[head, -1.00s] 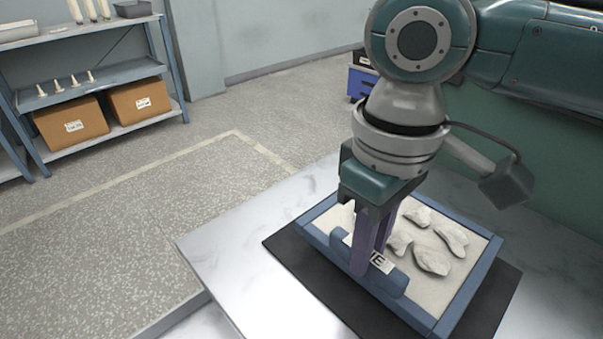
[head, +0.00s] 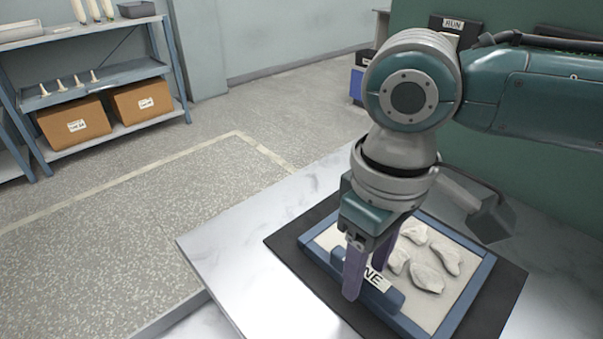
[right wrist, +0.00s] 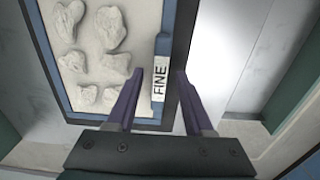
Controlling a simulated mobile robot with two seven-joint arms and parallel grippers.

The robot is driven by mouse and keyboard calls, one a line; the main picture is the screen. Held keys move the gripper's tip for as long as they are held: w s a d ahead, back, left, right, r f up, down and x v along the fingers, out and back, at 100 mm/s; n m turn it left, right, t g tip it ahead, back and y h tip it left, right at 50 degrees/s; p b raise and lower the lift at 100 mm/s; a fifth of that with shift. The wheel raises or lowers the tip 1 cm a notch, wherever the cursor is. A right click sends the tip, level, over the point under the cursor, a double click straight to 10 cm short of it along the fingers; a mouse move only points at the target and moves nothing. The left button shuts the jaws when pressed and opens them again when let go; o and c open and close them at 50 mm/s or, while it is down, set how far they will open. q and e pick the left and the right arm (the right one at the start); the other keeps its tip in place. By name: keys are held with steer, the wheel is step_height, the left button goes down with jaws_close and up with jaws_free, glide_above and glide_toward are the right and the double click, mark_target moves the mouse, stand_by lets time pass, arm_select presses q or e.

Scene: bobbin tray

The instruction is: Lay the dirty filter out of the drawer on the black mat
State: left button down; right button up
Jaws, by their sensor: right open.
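The dirty filter is a blue-framed panel (head: 470,292) with a pale face and several grey-white lumps on it. It lies flat on the black mat (head: 286,248), with mat showing around it. A blue handle with a white "FINE" label (right wrist: 160,72) runs along its near side. My right gripper (head: 364,281) is open at this handle, a finger on each side of it; in the right wrist view a gap shows beside the fingers (right wrist: 161,88). The gripper hides part of the filter in the head view. My left gripper is not in view.
The mat lies on a pale metal table (head: 235,260), bare to the left of the mat. A green machine wall (head: 500,160) with a "RUN" sign (head: 452,24) stands behind my right arm. A shelf with brown boxes (head: 75,124) is far left, across open floor.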

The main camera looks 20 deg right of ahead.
steer(key=shift+r, duration=0.1)
step_height(320, 180, up, 11)
steer(key=p, duration=0.2)
steer(key=s+a+f+t+y, duration=0.2)
steer(key=s+a+f+y, duration=0.15)
steer(key=s+a, duration=0.4)
steer(key=s+d+f+m+t+h, duration=0.1)
steer(key=s+d+f+m+h, duration=0.1)
steer(key=s+d, duration=0.4)
steer(key=d+h, duration=0.1)
steer(key=d, duration=0.2)
steer(key=shift+s+d+f+m+t, duration=0.15)
steer(key=shift+d+f+m+t, duration=0.1)
steer(key=shift+d+m+t, duration=0.1)
